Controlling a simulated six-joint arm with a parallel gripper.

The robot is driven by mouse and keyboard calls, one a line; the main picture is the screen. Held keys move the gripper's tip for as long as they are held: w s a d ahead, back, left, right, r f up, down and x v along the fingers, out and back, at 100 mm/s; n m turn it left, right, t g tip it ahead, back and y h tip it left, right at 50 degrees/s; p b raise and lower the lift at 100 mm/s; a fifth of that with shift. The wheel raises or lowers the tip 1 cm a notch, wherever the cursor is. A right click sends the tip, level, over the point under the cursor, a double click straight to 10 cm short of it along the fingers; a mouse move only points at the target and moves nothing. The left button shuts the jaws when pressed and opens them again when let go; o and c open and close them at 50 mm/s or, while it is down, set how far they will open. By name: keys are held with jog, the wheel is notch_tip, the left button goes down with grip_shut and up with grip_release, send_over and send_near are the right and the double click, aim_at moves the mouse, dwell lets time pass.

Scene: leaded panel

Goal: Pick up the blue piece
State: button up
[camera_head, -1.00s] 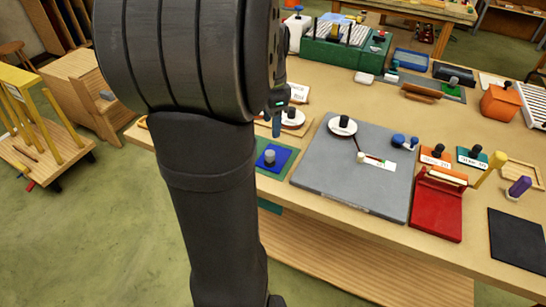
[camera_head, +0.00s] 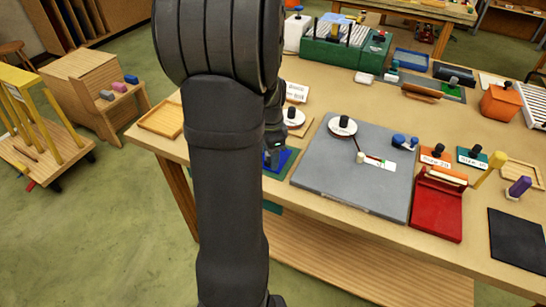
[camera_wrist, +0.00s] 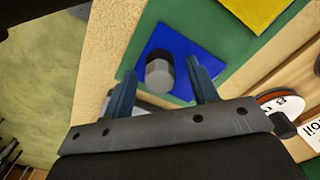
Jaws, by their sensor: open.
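The blue piece (camera_wrist: 182,50) is a flat blue square with a grey cylindrical knob (camera_wrist: 160,72) standing on it. It lies on a green mat (camera_wrist: 225,22) in the wrist view. In the head view the blue piece (camera_head: 287,158) is partly hidden behind my arm and gripper. My gripper (camera_wrist: 165,85) is open, with one finger on each side of the knob in the wrist view. In the head view my gripper (camera_head: 272,155) is over the blue piece. I cannot tell whether the fingers touch the knob.
A yellow piece (camera_wrist: 255,8) lies beside the blue one on the green mat. A grey board (camera_head: 345,185) with a white-topped disc (camera_head: 342,126) lies to the right. A red stand (camera_head: 437,205) is farther right. A wooden tray (camera_head: 162,119) sits on the table's left end.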

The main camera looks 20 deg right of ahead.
jog(key=c, duration=1)
jog(key=shift+r, duration=0.1)
jog(key=shift+r, duration=0.5)
notch_tip(320, 180, up, 3)
jog(key=shift+f, duration=0.15)
jog(key=s+d+r, duration=0.6)
jog(key=s+r, duration=0.1)
jog(key=s, duration=0.2)
jog(key=shift+s+d, duration=0.3)
jog(key=shift+r, duration=0.1)
